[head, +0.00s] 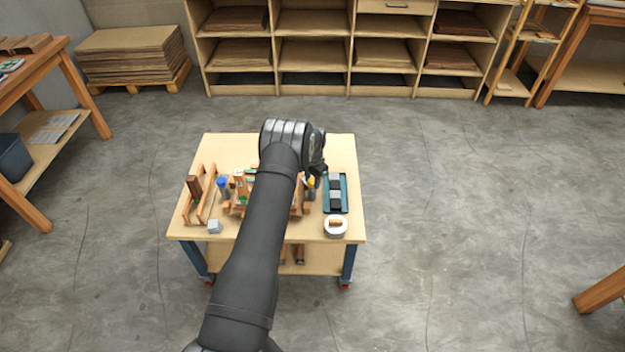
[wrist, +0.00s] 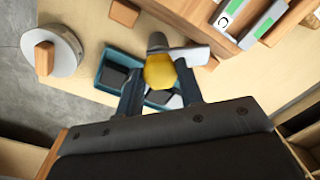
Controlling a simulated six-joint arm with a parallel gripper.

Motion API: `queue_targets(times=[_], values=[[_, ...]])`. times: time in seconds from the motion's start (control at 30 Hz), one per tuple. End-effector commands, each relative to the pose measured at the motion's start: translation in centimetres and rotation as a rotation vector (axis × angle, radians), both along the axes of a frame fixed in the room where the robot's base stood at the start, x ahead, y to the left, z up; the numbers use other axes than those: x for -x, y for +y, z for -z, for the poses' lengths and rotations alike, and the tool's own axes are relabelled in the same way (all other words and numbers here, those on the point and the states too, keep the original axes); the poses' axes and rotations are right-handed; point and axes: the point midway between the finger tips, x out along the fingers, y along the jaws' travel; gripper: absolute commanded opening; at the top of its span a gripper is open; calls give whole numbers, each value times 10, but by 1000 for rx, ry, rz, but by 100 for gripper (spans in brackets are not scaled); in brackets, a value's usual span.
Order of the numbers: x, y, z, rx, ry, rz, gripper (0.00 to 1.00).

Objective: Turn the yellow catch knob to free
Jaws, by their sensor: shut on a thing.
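The yellow catch knob (wrist: 160,70) shows in the wrist view between the fingertips of my gripper (wrist: 158,88). The gripper is shut on it, one finger on each side. A pale grey bar (wrist: 191,55) and a dark round part (wrist: 157,41) show right beside the knob. In the head view a bit of yellow (head: 311,182) shows just below my gripper (head: 318,174), on the right half of the table (head: 230,148). My arm hides much of the table's middle there. I cannot tell the knob's turned position.
A teal tray (head: 344,183) with dark and grey blocks lies right of the knob. A white round container (head: 335,226) with a wooden piece stands nearer the front.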

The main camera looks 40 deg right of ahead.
Motion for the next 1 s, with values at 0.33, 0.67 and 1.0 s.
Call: queue_targets(times=[0.33,0.67,1.0], values=[[0,0,0,2,-1,317,11],[0,0,0,1,-1,538,11],[0,0,0,1,-1,631,11]])
